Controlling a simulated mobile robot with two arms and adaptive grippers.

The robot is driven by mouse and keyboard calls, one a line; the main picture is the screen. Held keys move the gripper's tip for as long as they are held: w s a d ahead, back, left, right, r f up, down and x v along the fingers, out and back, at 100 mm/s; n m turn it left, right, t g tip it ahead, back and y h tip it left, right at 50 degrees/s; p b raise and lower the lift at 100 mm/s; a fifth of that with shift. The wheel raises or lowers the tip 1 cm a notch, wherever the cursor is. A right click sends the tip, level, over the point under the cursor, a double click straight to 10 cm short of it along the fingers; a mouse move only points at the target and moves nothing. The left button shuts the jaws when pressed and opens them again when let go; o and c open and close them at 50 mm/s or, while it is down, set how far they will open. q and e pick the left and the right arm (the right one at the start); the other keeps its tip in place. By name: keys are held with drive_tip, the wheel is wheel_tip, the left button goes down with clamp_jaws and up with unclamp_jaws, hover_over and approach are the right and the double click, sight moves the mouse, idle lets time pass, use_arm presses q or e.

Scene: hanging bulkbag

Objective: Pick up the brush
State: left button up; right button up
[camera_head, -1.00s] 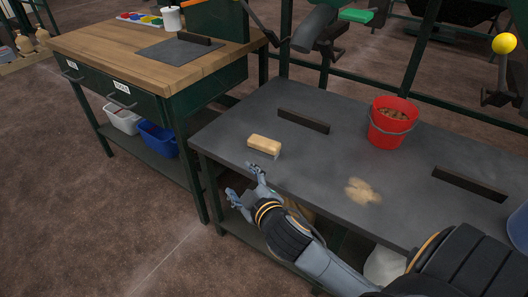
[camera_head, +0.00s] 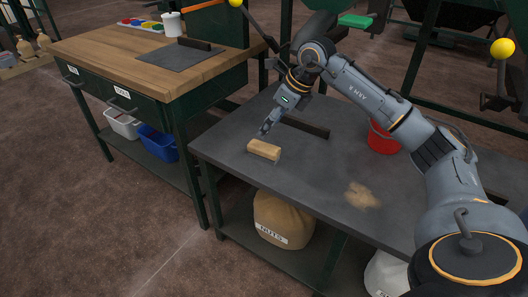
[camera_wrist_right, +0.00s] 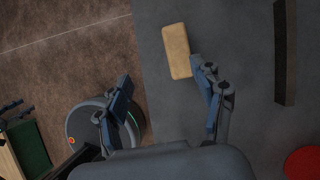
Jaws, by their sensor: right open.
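The brush (camera_head: 263,149), a tan block, lies on the dark grey tabletop (camera_head: 310,175) near its left end. My right gripper (camera_head: 267,127) is just behind and above it in the head view, fingers pointing down. In the right wrist view the brush (camera_wrist_right: 176,50) lies ahead of the open gripper (camera_wrist_right: 160,78), close to the right finger's tip. The jaws are empty. Whether that finger touches the brush I cannot tell. The brush's underside is hidden. My left gripper is not in view.
A red bucket (camera_head: 383,138) is partly hidden by my right arm. A tan pile (camera_head: 362,195) lies on the tabletop. A nuts sack (camera_head: 283,220) sits on the shelf below. A wooden workbench (camera_head: 110,45) stands at left.

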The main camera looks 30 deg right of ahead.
sight(266, 146)
drive_tip(key=shift+h, duration=0.5)
drive_tip(key=f, duration=0.2)
drive_tip(key=w+f+b, duration=0.1)
drive_tip(key=f, duration=0.1)
drive_tip(key=w+d+f, duration=0.1)
drive_tip(key=f, duration=0.1)
drive_tip(key=shift+f+b, duration=0.3)
drive_tip(key=shift+w+a+f, duration=0.1)
drive_tip(key=shift+w+f, duration=0.15)
drive_tip(key=shift+f, duration=0.45)
drive_tip(key=shift+g, duration=0.3)
drive_tip(key=b+x, duration=0.1)
drive_tip(key=x, duration=0.3)
drive_tip(key=shift+w+f, duration=0.15)
drive_tip(key=shift+f, duration=0.1)
drive_tip(key=shift+w+f, duration=0.1)
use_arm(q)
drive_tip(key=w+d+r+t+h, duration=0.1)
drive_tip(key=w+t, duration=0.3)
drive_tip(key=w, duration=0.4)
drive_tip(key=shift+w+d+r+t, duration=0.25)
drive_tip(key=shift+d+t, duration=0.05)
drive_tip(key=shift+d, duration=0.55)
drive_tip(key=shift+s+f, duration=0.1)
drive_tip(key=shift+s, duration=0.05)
use_arm(e)
drive_tip(key=shift+f, duration=0.25)
drive_tip(key=c, duration=1.3)
